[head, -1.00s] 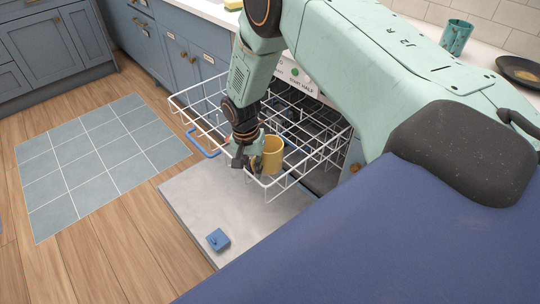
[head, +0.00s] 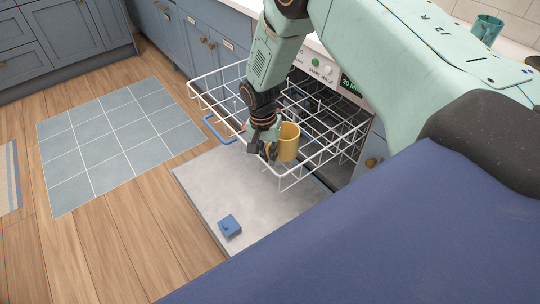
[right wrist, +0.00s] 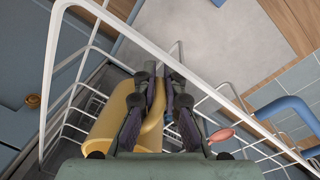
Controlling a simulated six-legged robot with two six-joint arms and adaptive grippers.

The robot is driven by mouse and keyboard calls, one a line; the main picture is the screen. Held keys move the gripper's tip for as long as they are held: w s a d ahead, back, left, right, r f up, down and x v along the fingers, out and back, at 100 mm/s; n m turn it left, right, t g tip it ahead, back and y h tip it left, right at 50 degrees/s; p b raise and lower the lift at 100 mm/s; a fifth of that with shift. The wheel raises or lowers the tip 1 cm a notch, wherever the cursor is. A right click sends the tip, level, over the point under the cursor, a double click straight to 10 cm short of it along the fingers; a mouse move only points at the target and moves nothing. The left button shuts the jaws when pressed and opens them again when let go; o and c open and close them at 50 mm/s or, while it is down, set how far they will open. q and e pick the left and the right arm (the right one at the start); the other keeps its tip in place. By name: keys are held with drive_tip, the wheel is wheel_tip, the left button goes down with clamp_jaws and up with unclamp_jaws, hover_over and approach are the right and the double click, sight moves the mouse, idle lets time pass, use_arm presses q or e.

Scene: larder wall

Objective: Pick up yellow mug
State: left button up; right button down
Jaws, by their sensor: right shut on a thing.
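The yellow mug (head: 288,143) is upright at the near edge of the white wire rack (head: 222,76), which is pulled out of the dishwasher. My right gripper (head: 266,152) reaches down beside the mug's left side. In the right wrist view, the gripper (right wrist: 164,92) is shut on the yellow mug (right wrist: 112,118), with yellow showing between its fingers, seemingly the handle. The fingers hide part of the mug. I cannot tell whether the mug's base touches the rack. My left gripper is not in view.
The dishwasher door (head: 200,180) lies open below the rack, with a small blue block (head: 229,226) on it. Rack wires surround the mug. A small pinkish thing (right wrist: 222,134) shows in the rack. A teal cup (head: 487,28) stands on the counter.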

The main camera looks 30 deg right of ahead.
sight(269, 144)
drive_tip(key=shift+r+p, duration=0.95)
drive_tip(key=shift+r, duration=3.5)
